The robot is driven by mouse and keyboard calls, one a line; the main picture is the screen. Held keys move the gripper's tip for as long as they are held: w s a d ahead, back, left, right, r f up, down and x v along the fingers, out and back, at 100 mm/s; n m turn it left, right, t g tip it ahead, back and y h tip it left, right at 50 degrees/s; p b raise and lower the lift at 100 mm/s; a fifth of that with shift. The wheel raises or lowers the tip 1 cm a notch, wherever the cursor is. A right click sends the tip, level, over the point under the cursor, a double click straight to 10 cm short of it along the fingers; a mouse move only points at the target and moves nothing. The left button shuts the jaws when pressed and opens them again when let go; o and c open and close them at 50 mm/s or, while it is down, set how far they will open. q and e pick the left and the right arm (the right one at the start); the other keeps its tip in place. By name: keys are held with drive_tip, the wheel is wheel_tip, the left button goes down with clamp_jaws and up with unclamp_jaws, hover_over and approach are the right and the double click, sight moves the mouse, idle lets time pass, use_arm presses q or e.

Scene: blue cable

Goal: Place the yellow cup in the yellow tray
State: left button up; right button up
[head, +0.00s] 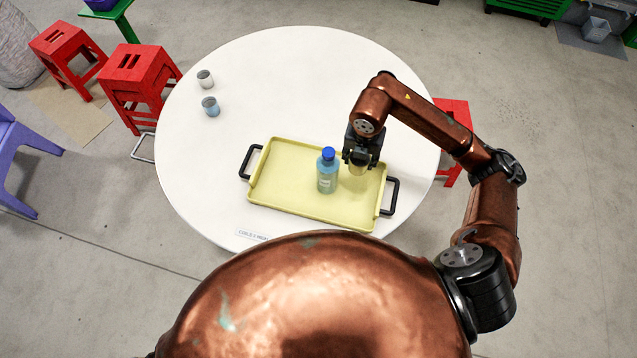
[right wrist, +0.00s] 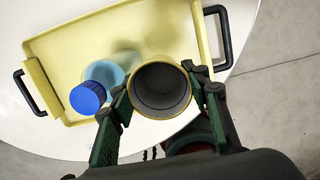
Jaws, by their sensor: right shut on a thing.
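The yellow cup (right wrist: 161,68) is between the fingers of my right gripper (right wrist: 163,95), its dark open mouth facing the right wrist camera. In the head view, my right gripper (head: 361,158) is over the right part of the yellow tray (head: 285,202), with the cup (head: 357,169) partly hidden below it. I cannot tell whether the cup touches the tray floor. The tray also shows in the right wrist view (right wrist: 75,40). My left gripper is not in view.
A blue-capped bottle (head: 327,172) stands in the tray, just left of the cup. Two small grey cups (head: 205,79) (head: 210,106) stand at the left of the round white table (head: 310,70). Red stools (head: 140,80) surround the table. The table's back middle is clear.

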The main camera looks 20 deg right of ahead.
drive_tip(key=m, duration=0.4)
drive_tip(key=shift+d+f, duration=0.25)
drive_tip(key=shift+d, duration=0.05)
drive_tip(key=shift+f, duration=0.3)
wheel_tip(320, 180, down, 18)
drive_tip(key=shift+r+b, duration=0.25)
drive_tip(key=shift+b, duration=0.15)
drive_tip(key=shift+f, duration=0.1)
drive_tip(key=o, duration=0.9)
drive_tip(key=shift+o, duration=0.2)
wheel_tip(320, 180, up, 12)
drive_tip(key=a, duration=0.1)
drive_tip(key=shift+s, duration=0.35)
